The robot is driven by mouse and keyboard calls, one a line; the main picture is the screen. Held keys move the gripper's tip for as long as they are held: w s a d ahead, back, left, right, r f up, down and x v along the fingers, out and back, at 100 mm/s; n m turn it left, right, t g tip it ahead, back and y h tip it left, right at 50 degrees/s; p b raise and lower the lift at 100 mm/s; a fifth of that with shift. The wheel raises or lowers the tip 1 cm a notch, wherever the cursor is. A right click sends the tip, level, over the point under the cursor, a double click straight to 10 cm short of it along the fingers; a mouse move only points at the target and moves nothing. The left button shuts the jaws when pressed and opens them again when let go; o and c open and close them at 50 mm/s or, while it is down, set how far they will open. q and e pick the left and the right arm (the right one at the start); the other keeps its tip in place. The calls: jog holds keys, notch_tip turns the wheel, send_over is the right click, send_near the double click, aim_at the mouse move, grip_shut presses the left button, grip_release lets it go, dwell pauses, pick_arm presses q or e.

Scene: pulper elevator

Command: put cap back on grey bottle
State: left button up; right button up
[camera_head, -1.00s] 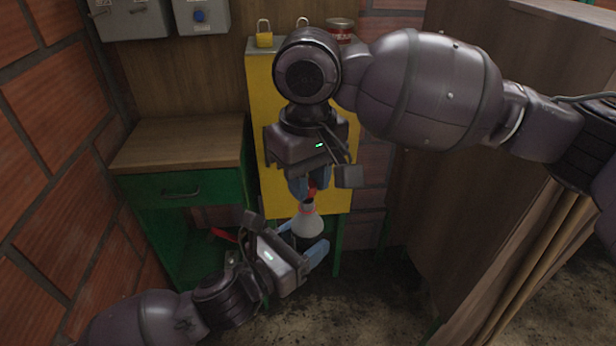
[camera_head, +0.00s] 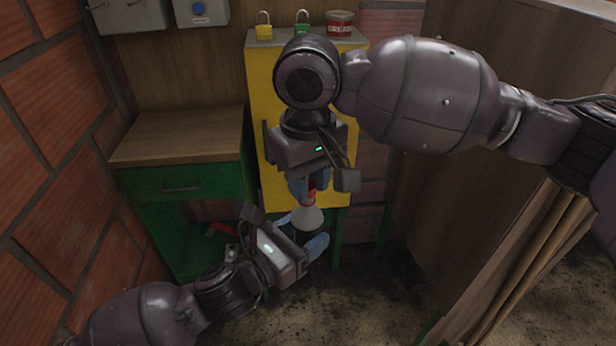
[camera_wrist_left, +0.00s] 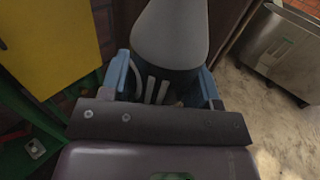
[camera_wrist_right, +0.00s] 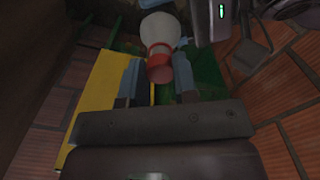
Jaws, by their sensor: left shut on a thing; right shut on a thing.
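The grey bottle (camera_head: 308,218) stands roughly upright in my left gripper (camera_head: 302,234), which is shut around its body. The bottle's pale body also fills the top of the left wrist view (camera_wrist_left: 170,32). My right gripper (camera_head: 308,190) is above it, pointing down and shut on the red cap (camera_wrist_right: 159,68). In the right wrist view the cap lies between the fingers, in line with the bottle neck (camera_wrist_right: 157,35). Cap and neck look to meet; I cannot tell whether the cap is seated.
A green workbench (camera_head: 180,180) stands left. A brick wall (camera_head: 45,150) is at far left; wooden boards (camera_head: 530,260) lean at right.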

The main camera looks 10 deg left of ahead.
jog(key=shift+f, duration=0.45)
jog(key=m, duration=1.1)
jog(key=shift+a+m, duration=0.15)
jog(key=shift+m, duration=0.15)
jog(key=m, duration=0.5)
jog(key=shift+m, duration=0.4)
jog(key=m, duration=0.5)
jog(key=o, duration=0.9)
